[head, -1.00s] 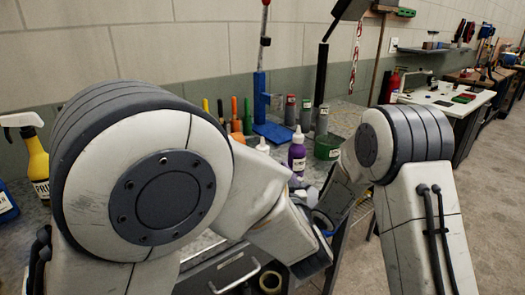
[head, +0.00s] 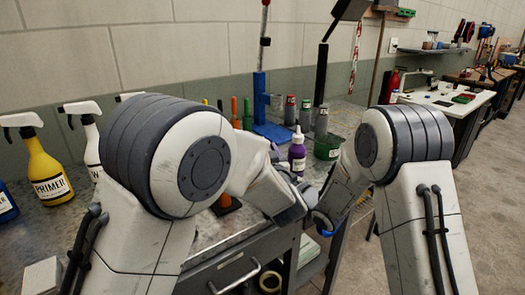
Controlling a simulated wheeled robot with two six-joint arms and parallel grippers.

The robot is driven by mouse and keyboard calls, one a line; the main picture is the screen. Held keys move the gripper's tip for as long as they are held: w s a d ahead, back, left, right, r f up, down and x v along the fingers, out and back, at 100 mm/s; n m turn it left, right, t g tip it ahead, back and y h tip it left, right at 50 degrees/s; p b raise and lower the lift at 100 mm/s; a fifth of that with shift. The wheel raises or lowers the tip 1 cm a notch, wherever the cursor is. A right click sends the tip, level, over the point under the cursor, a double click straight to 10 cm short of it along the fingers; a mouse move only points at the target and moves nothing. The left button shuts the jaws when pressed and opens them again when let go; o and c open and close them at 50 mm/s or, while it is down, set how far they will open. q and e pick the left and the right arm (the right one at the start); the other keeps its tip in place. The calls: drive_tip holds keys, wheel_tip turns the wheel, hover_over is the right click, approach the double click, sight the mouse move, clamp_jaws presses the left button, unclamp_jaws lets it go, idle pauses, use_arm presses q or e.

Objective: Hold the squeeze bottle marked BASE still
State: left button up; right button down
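A purple squeeze bottle (head: 297,158) with a white nozzle stands upright on the bench; I cannot read its label. No bottle legibly marked BASE shows in this view. My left gripper (head: 303,198) is at the end of the arm from the left, low and just in front of the purple bottle. My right gripper (head: 323,216) is close to it, beside a small blue patch that I cannot identify. The arm links and wrists hide the fingers, so I cannot tell whether either gripper is open or holds anything.
A yellow spray bottle marked PRIMER (head: 46,175) and a white spray bottle (head: 90,140) stand at the left. A blue stand (head: 270,128), several small capped containers and a green tub (head: 327,147) are behind. A bench drawer (head: 235,272) and tape roll (head: 270,281) are below.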

use_arm(q)
clamp_jaws()
drive_tip(key=shift+a+m+h, duration=0.1)
drive_tip(key=shift+m+h, duration=0.2)
drive_tip(key=shift+h, duration=0.1)
drive_tip(key=m+h, duration=0.2)
drive_tip(key=h, duration=0.1)
drive_tip(key=shift+m+h, duration=1.1)
drive_tip(key=shift+h, duration=0.7)
drive_tip(key=shift+o, duration=0.9)
unclamp_jaws()
